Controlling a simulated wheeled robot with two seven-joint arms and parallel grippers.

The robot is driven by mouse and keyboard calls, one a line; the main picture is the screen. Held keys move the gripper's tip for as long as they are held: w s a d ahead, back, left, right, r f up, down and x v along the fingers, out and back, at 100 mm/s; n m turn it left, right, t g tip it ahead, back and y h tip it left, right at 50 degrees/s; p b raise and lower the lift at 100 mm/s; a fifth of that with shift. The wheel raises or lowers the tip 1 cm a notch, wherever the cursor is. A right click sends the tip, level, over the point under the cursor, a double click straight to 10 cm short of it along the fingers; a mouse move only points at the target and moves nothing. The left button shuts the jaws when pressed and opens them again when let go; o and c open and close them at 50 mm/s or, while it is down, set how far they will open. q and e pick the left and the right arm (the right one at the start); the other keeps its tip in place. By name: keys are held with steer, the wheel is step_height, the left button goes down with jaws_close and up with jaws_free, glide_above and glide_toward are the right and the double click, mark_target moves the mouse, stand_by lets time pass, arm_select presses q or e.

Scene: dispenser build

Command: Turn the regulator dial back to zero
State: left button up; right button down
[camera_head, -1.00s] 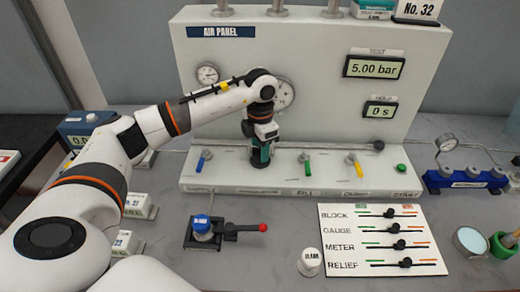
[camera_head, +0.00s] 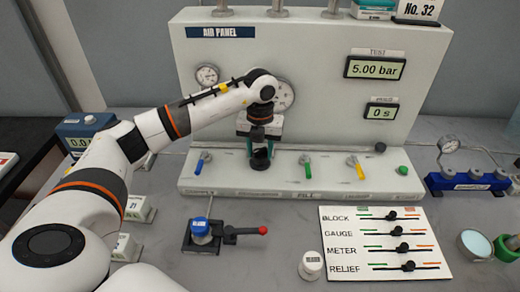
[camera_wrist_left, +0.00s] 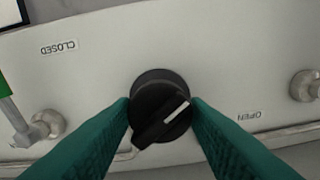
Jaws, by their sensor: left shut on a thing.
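The black regulator dial (camera_wrist_left: 160,106) sits on the air panel's sloped ledge. In the left wrist view its white mark points to the upper right. An upside-down CLOSED label (camera_wrist_left: 59,47) is up to the left, and an upside-down OPEN label (camera_wrist_left: 249,116) is to the right. My left gripper (camera_head: 260,156) is shut on the dial, with a teal finger on each side of it. The test display (camera_head: 375,68) reads 5.00 bar. My right gripper is not in view.
Blue (camera_head: 203,163), green (camera_head: 308,166) and yellow (camera_head: 356,168) levers stand along the ledge, with a green button (camera_head: 402,170) at the right. The hold display (camera_head: 381,112) reads 0 s. A slider board (camera_head: 436,269) lies on the table in front.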

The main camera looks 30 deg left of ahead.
mark_target(260, 150)
arm_select(q)
steer(key=shift+w+r+n, duration=0.1)
steer(key=shift+r+n, duration=0.1)
steer(key=shift+n, duration=0.6)
steer(key=o, duration=0.9)
steer(key=shift+o, duration=0.4)
steer(key=shift+f, duration=0.1)
step_height(260, 150, up, 12)
steer(key=b, duration=0.1)
steer(key=shift+b, duration=0.4)
